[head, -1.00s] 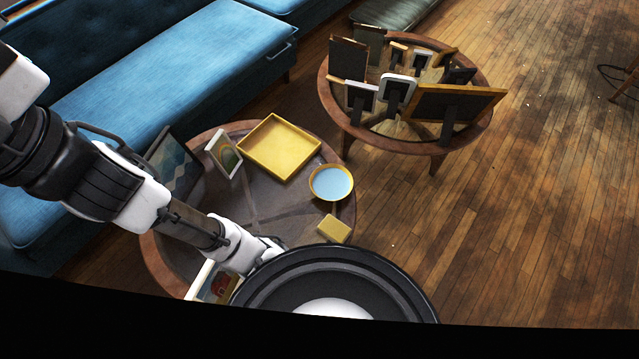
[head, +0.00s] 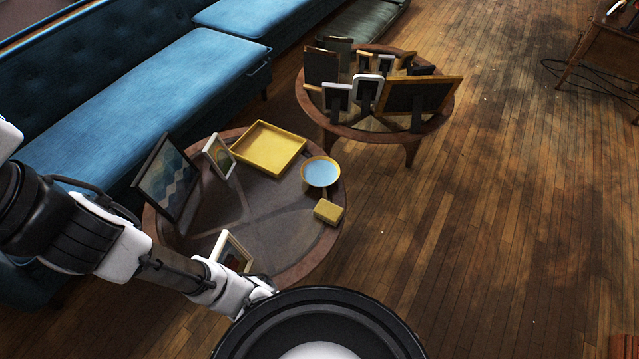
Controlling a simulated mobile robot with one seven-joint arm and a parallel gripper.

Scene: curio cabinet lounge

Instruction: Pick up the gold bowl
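The gold bowl (head: 320,173) has a gold rim and a light blue inside. It stands upright near the right edge of the near round table (head: 262,222), between a yellow tray and a small yellow block. My arm reaches in from the left, over the near left side of the table. Its end passes behind my dark round body part at the bottom of the head view, so my gripper's fingers do not show. Nothing is seen touching the bowl.
A yellow tray (head: 268,148), a small yellow block (head: 328,212) and picture frames (head: 167,179) share the table. A second round table (head: 352,131) behind holds several frames. A blue sofa (head: 150,105) runs along the left. Wooden floor (head: 480,230) is open at right.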

